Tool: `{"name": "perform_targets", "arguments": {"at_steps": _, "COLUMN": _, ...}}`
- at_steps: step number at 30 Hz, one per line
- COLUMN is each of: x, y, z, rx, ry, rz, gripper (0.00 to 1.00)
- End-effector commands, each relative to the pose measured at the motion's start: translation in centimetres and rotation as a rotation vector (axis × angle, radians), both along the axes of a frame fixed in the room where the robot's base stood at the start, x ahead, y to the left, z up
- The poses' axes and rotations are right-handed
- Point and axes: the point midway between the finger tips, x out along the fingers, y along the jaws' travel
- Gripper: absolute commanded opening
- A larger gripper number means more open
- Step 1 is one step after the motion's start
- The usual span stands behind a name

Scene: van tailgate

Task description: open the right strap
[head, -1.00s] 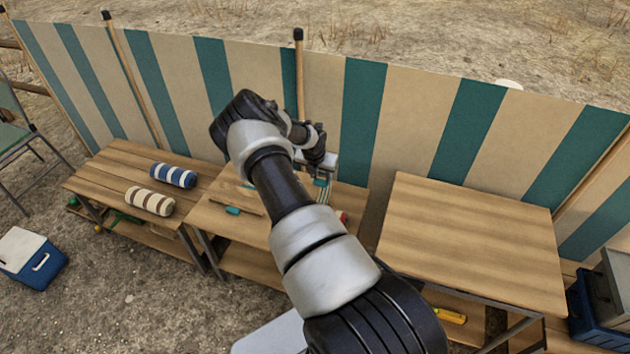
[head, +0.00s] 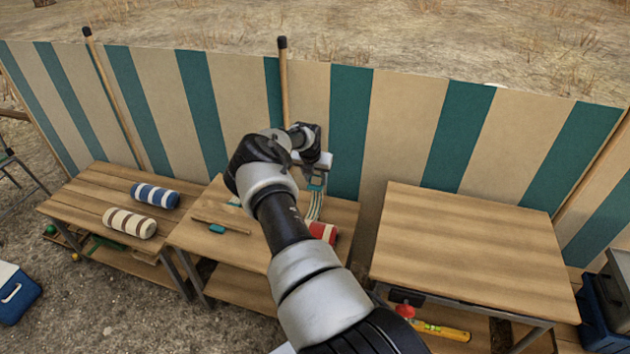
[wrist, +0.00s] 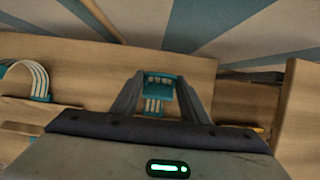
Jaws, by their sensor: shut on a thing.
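My gripper (head: 317,181) is over the back right of the middle table. It is shut on the teal end piece of the right strap (wrist: 160,84), which sits between both fingers in the wrist view. The white-and-teal striped band of the right strap (head: 314,207) runs down from the gripper towards a red-and-white roll (head: 323,232). My arm hides part of the roll and the table. In the wrist view, the other strap (wrist: 38,72) arches at the left with a teal piece at its foot. A teal piece (head: 216,229) also lies on the middle table's left part.
A blue striped roll (head: 155,195) and a beige striped roll (head: 130,222) lie on the left table. The right table (head: 465,245) has a clear top. A striped windbreak (head: 400,130) with a wooden post (head: 283,90) stands close behind the tables.

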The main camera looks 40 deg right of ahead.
Motion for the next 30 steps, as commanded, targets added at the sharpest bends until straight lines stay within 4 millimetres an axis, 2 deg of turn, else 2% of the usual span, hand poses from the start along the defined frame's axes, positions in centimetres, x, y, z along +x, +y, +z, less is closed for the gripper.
{"name": "perform_targets", "arguments": {"at_steps": 1, "x": 0.9, "y": -0.4, "z": 0.6, "rx": -0.019, "ry": -0.028, "rz": 0.002, "gripper": 0.00}}
{"name": "perform_targets", "arguments": {"at_steps": 9, "x": 0.9, "y": -0.5, "z": 0.7, "rx": -0.019, "ry": -0.028, "rz": 0.001, "gripper": 0.00}}
{"name": "perform_targets", "arguments": {"at_steps": 10, "x": 0.9, "y": -0.5, "z": 0.6, "rx": -0.018, "ry": -0.027, "rz": 0.001, "gripper": 0.45}}
{"name": "perform_targets", "arguments": {"at_steps": 11, "x": 0.9, "y": -0.5, "z": 0.6, "rx": -0.019, "ry": -0.026, "rz": 0.001, "gripper": 0.50}}
{"name": "perform_targets", "arguments": {"at_steps": 19, "x": 0.6, "y": -0.4, "z": 0.5, "rx": -0.015, "ry": -0.018, "rz": 0.002, "gripper": 0.50}}
{"name": "perform_targets", "arguments": {"at_steps": 22, "x": 0.5, "y": -0.2, "z": 0.9, "rx": -0.015, "ry": -0.019, "rz": 0.001, "gripper": 0.50}}
{"name": "perform_targets", "arguments": {"at_steps": 26, "x": 0.1, "y": 0.3, "z": 2.7, "rx": -0.015, "ry": -0.018, "rz": 0.001, "gripper": 0.50}}
{"name": "perform_targets", "arguments": {"at_steps": 30, "x": -0.6, "y": 1.3, "z": 5.7, "rx": -0.015, "ry": -0.020, "rz": 0.000, "gripper": 0.50}}
